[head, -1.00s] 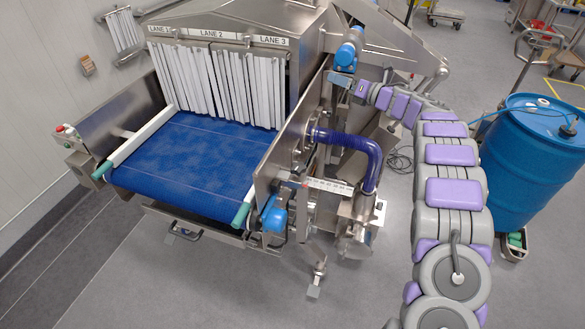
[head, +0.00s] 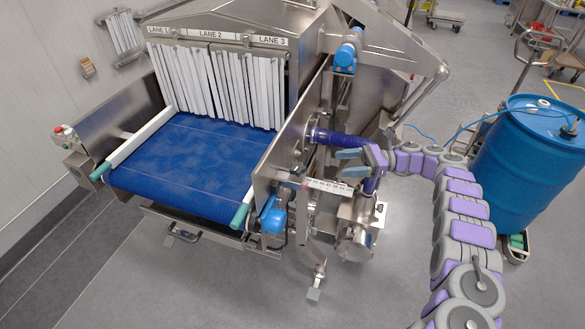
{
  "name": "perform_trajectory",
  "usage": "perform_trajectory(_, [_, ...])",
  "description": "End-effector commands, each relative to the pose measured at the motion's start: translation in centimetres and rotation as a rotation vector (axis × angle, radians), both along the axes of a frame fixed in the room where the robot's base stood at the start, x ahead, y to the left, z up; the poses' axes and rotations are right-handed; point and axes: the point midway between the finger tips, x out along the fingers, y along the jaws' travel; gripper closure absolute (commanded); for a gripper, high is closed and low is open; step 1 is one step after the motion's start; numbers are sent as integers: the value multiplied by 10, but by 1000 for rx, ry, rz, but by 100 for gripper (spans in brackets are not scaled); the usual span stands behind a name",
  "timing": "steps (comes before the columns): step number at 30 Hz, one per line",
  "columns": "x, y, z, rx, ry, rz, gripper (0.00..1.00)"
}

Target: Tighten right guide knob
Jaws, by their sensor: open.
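The right guide is a pale rail along the right side of the blue belt (head: 185,155). A teal-green piece (head: 241,215) sits at its front end; I cannot tell if this is the knob. A rounded blue part (head: 273,215) sits outside the right side plate, just right of it. My gripper (head: 343,161) is open, with its fingers pointing left. It is in front of the purple hose (head: 328,136) and hides part of it. It looks empty and is up and to the right of both parts; whether it touches the hose is unclear.
A white scale strip (head: 330,186) is just below my gripper. White strip curtains (head: 220,85) hang at the tunnel mouth. A blue drum (head: 525,170) stands right of my arm. Grey floor (head: 385,270) is open in front of the machine's right side.

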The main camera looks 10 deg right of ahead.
Motion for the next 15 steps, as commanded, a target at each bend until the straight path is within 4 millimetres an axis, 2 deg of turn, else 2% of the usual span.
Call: perform_trajectory(15, [4, 31, -2, -5, 3, -2, 30])
